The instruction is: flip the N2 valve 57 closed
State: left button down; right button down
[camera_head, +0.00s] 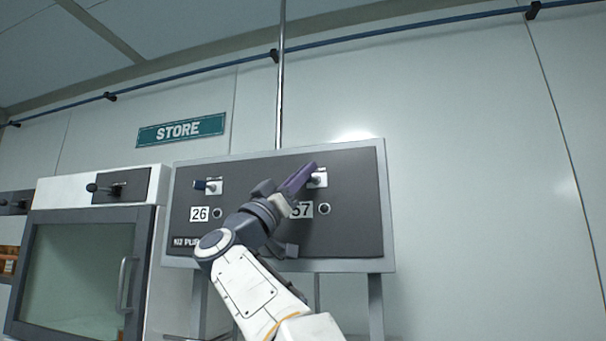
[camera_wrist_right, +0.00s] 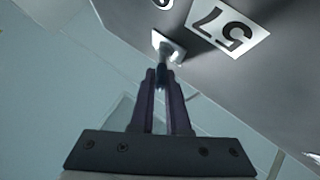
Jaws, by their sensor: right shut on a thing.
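The N2 valve 57 (camera_head: 319,181) is on the right half of the dark panel, on a small white plate above its label 57 (camera_head: 304,210). My right gripper (camera_head: 311,170) reaches up to it from below left, its purple fingers partly covering the handle. In the right wrist view the valve's plate (camera_wrist_right: 169,45) and label 57 (camera_wrist_right: 228,30) show. There the right gripper (camera_wrist_right: 163,74) is shut on the valve's handle, which is mostly hidden between the fingers. I cannot tell the handle's exact angle. My left gripper is not in view.
Valve 26 (camera_head: 208,186), with a blue handle pointing left, is on the same panel (camera_head: 255,173) to the left. A white cabinet with a glass door (camera_head: 82,265) stands left of the panel. The wall to the right is clear.

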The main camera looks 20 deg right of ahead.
jog(key=shift+r, duration=0.15)
jog(key=c, duration=0.9)
grip_release()
jog(key=shift+a+f, duration=0.15)
jog(key=shift+f, duration=0.15)
jog(key=b+v, duration=0.6)
jog(key=v, duration=0.4)
jog(key=shift+b, duration=0.4)
jog(key=shift+a, duration=0.1)
